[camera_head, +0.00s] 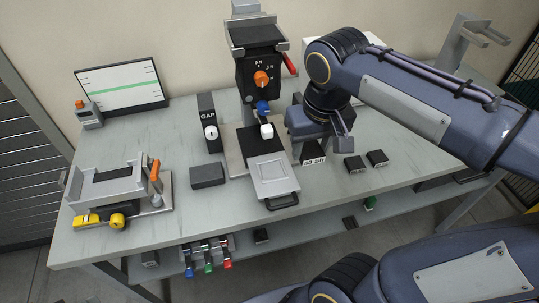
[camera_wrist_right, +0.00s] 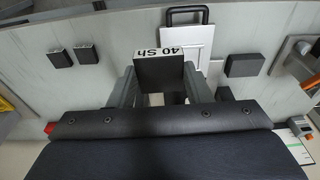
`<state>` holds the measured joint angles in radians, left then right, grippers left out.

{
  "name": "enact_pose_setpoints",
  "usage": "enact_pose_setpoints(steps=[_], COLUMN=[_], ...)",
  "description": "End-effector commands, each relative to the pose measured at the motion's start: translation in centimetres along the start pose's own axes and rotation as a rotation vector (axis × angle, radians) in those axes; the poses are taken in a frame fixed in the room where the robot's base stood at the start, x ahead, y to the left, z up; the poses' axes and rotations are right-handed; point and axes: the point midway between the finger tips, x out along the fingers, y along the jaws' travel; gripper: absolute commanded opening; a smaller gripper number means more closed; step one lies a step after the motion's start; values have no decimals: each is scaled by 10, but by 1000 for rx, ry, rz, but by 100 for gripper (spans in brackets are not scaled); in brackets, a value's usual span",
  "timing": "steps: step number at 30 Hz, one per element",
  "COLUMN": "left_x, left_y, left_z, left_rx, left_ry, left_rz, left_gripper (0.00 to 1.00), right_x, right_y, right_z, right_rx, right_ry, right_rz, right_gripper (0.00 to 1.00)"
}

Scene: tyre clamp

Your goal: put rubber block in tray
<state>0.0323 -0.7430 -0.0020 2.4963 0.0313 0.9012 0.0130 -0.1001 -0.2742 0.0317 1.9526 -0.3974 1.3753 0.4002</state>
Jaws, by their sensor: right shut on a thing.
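A dark rubber block (camera_head: 313,159) with a white "40 Sh" label is at my right gripper (camera_head: 322,147), just right of the grey tray. In the right wrist view the block (camera_wrist_right: 160,74) sits between the two fingers of the right gripper (camera_wrist_right: 160,88), which is shut on it. The light grey tray (camera_head: 272,178) with a black handle lies at the foot of the test stand; it also shows behind the block in the right wrist view (camera_wrist_right: 195,38). Whether the block touches the table is unclear. My left gripper is not in view.
Two small dark blocks (camera_head: 366,161) lie to the right on the table. A larger dark block (camera_head: 207,175) lies left of the tray. The test stand (camera_head: 262,75) rises behind the tray, beside the GAP post (camera_head: 209,122). A clamp fixture (camera_head: 115,187) stands at left.

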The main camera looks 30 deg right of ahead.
Motion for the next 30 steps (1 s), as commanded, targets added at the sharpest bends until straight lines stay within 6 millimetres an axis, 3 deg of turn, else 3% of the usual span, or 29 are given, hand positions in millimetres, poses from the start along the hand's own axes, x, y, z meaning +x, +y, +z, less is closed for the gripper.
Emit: enact_pose_setpoints(steps=[6, 12, 21, 25, 30], left_x=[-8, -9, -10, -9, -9], left_y=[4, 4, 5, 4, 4], left_z=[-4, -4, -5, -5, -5], left_rx=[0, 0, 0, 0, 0], left_ry=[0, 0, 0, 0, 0], left_rz=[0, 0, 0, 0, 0], left_gripper=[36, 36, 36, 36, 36], right_x=[31, 72, 100, 119, 126], right_y=[-30, -45, -54, -53, -54], right_z=[-43, -61, -74, -70, -69], right_rx=[-4, -1, 1, 2, 1], right_ry=[-7, -5, -3, -3, 0], right_rz=[2, 2, 2, 2, 0], right_gripper=[18, 18, 18, 18, 18])
